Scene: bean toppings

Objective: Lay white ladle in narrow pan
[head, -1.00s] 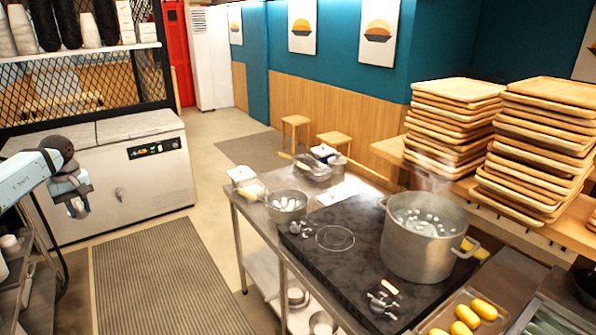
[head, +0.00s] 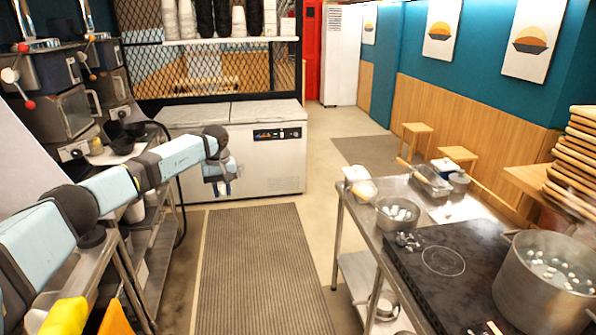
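A narrow rectangular metal pan (head: 431,181) stands at the far end of the steel table on the right. A thin brownish handle-like piece (head: 404,164) shows at its left end; I cannot tell whether it belongs to a ladle. I cannot make out a white ladle for certain. My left gripper (head: 221,188) hangs pointing down over the floor in front of the grey chest freezer, well left of the pan. It is too small to tell whether its fingers are open or holding anything. My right gripper is out of view.
A bowl of white pieces (head: 397,214) and a large pot (head: 545,283) stand on the right near the dark cooktop (head: 436,285). A shelf with machines lines the left. The striped floor mat (head: 255,270) between them is clear.

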